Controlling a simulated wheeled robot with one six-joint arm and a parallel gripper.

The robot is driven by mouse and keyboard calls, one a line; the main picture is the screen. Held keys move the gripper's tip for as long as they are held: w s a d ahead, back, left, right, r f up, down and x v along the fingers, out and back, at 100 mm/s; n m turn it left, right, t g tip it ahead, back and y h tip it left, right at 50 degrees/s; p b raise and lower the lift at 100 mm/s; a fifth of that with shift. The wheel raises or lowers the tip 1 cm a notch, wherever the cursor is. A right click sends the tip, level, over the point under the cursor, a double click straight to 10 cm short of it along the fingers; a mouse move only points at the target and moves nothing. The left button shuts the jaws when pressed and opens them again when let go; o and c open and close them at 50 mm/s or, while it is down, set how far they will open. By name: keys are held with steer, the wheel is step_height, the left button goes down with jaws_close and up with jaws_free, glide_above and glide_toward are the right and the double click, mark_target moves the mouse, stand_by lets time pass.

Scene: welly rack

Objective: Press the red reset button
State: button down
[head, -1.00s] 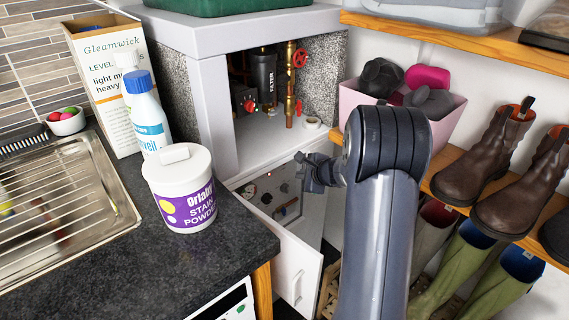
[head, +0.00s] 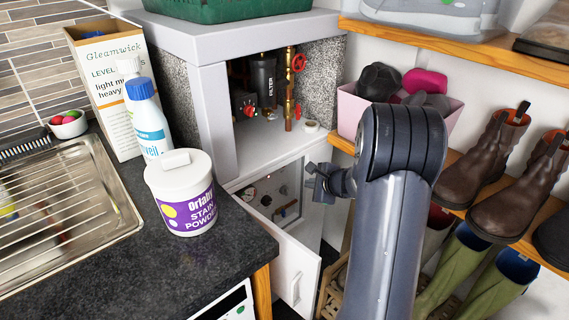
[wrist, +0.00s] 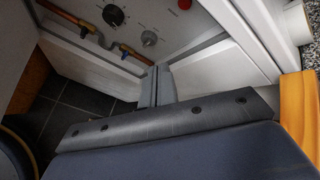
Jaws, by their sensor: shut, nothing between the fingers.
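The red button (wrist: 184,4) shows in the wrist view at the top edge, partly cut off, on a pale panel (wrist: 165,20) with dials and a copper pipe. In the head view this panel (head: 262,182) stands inside the lower cupboard; the button is too small there to make out surely. My gripper (head: 312,180) is in front of and to the right of the panel, apart from it. In the wrist view its fingers (wrist: 154,86) are closed together, empty, below the button in the picture.
The white cupboard door (head: 293,272) hangs open below the panel. Above is a compartment with pipes and a red-knobbed pump (head: 244,104). A worktop (head: 236,240) with a stain powder tub (head: 181,195) lies left. A boot rack (head: 460,208) stands right.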

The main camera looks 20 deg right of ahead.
steer(key=shift+s, duration=0.15)
steer(key=w+a+p, duration=0.3)
steer(key=w, duration=0.5)
steer(key=shift+a, duration=0.2)
steer(key=shift+w, duration=0.25)
stand_by(1.9)
steer(key=shift+w+a, duration=0.15)
steer(key=shift+w, duration=0.1)
steer(key=shift+w+a+r, duration=0.25)
steer(key=shift+w+r, duration=0.1)
stand_by(1.4)
steer(key=shift+s+f, duration=0.1)
steer(key=shift+f, duration=0.05)
